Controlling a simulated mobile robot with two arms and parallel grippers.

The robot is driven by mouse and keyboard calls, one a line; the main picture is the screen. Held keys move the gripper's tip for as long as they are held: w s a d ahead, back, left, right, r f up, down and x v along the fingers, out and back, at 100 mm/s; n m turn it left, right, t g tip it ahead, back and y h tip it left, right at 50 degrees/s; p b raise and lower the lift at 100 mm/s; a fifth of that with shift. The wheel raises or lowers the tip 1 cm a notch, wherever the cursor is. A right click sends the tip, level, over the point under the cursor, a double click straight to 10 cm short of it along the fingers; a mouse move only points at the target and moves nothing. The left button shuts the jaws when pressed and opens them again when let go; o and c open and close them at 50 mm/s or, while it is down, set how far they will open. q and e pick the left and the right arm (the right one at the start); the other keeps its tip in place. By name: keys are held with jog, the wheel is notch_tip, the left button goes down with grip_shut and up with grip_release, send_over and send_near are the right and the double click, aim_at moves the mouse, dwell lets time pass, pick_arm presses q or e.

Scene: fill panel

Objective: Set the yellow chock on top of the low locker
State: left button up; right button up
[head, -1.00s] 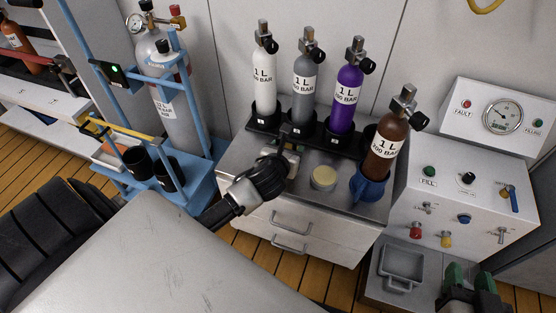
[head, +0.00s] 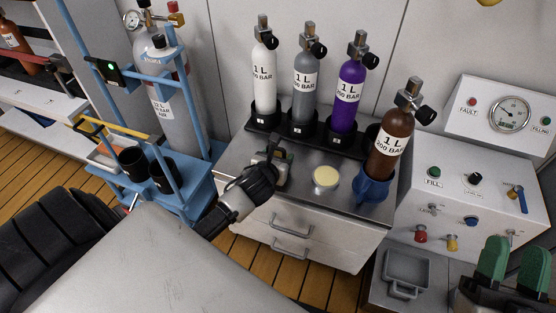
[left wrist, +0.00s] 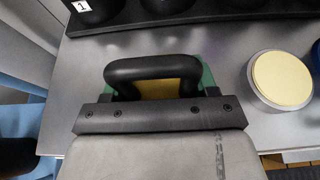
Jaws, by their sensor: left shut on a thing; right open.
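The low locker (head: 340,212) is a white drawer unit with a bare steel top, in the middle of the head view. My left gripper (head: 276,168) is at the left part of that top; it also shows in the left wrist view (left wrist: 155,85). It is shut on the yellow chock (left wrist: 158,88), of which only a yellow patch shows between the green fingers, behind a black loop. The chock is mostly hidden, and I cannot tell whether it touches the steel. My right gripper (head: 508,265) is open and empty at the lower right, by the control box.
A round tin with a pale yellow lid (head: 326,177) stands right of my left gripper. Several cylinders stand in a black rack (head: 318,138) along the back. A brown cylinder (head: 388,150) sits in a blue holder (head: 372,190) at the right. A blue trolley (head: 190,190) stands left.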

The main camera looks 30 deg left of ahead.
pick_arm(q)
jog(key=shift+f, duration=0.15)
jog(key=o, duration=1.1)
